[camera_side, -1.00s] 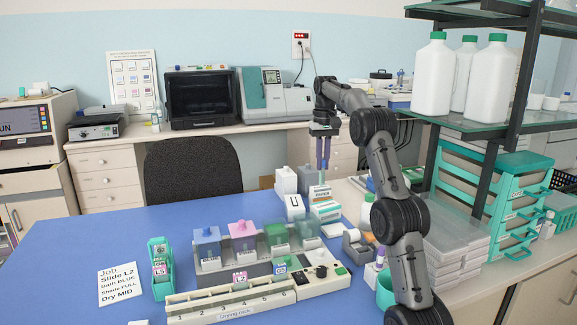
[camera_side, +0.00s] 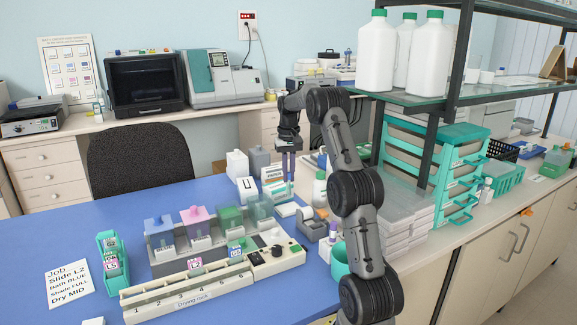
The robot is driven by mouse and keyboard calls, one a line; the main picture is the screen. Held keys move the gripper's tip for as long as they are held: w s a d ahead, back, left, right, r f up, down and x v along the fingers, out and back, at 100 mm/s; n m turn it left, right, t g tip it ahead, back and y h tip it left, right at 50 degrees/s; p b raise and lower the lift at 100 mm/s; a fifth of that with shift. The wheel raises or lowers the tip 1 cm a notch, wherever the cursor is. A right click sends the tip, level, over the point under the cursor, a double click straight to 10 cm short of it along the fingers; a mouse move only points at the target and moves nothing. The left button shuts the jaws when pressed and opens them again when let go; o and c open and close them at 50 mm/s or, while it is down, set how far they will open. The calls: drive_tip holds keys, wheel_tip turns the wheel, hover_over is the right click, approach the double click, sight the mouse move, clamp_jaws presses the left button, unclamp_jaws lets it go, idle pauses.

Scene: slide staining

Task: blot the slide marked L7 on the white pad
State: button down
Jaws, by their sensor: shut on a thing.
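My gripper (camera_side: 290,165) points down at the back right of the blue table. It is shut on a thin upright slide (camera_side: 291,188), whose mark is too small to read. The slide hangs in front of the boxes, above or close to a small white pad (camera_side: 286,211). I cannot tell whether the two touch. A slide with a pink label (camera_side: 196,264) and one with a blue label (camera_side: 236,252) stand at the cream drying rack (camera_side: 165,303). A teal slide holder (camera_side: 112,246) at the left holds a slide marked L5 or similar.
Several staining jars with blue, pink and green lids (camera_side: 196,216) stand in a grey holder behind the rack. White boxes (camera_side: 246,190) stand just left of my gripper. A tape dispenser (camera_side: 312,228) and a teal cup (camera_side: 340,260) are to its right. A job card (camera_side: 69,282) lies front left.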

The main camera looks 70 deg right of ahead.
sight(289, 196)
drive_tip(key=shift+f, duration=1.8)
drive_tip(key=shift+f, duration=0.75)
idle(2.3)
drive_tip(key=shift+r, duration=3.2)
